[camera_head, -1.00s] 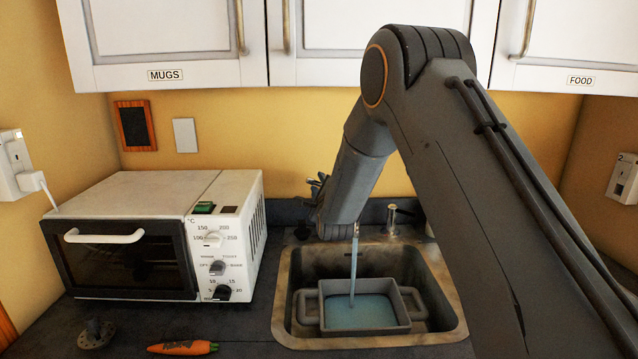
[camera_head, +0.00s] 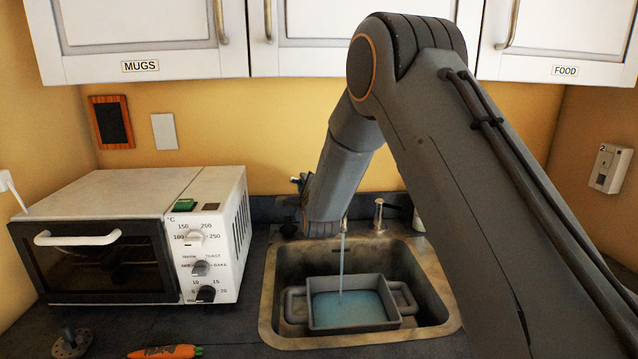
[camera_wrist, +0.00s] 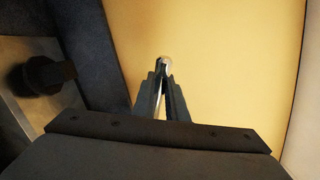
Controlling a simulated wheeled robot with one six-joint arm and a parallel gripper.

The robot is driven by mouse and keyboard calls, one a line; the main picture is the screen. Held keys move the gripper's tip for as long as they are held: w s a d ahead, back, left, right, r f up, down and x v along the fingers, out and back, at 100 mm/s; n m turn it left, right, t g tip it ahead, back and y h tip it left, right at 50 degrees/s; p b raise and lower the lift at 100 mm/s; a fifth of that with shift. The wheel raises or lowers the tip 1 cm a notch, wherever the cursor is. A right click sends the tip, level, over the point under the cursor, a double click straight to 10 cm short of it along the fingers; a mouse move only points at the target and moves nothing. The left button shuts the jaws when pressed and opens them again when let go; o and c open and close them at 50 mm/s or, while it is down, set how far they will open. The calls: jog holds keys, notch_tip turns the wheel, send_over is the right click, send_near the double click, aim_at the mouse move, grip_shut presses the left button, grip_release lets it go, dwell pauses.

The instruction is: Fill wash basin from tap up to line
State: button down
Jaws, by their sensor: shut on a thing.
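The grey wash basin (camera_head: 352,326), with a handle at each end, sits level in the sink (camera_head: 268,312). Blue water (camera_head: 345,309) covers its floor, and a thin stream (camera_head: 341,265) falls into it from the tap spout (camera_head: 344,226). I cannot make out a fill line. Most of the tap is hidden behind my arm. My gripper (camera_head: 300,183) is above the back of the sink, mostly hidden by my own wrist. In the wrist view my gripper (camera_wrist: 161,85) is shut on a small pale metal piece (camera_wrist: 165,61), seemingly the tap's lever.
A white toaster oven (camera_head: 110,195) stands left of the sink. A carrot (camera_head: 165,352) and a small dark round object (camera_head: 71,343) lie on the counter in front of it. A metal dispenser (camera_head: 378,212) stands behind the sink. Cupboards (camera_head: 375,45) hang above.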

jog(key=shift+f, duration=0.4)
jog(key=shift+a+f+n+b, duration=0.1)
jog(key=shift+f+n+b, duration=0.15)
jog(key=shift+n+b, duration=0.4)
jog(key=c, duration=1.8)
grip_release()
jog(key=shift+o, duration=0.2)
jog(key=shift+s, duration=0.15)
jog(key=s+d+b, duration=0.1)
jog(key=s+b, duration=0.1)
jog(key=s, duration=0.5)
jog(key=shift+s+d+r, duration=0.15)
jog(key=shift+s+d, duration=0.05)
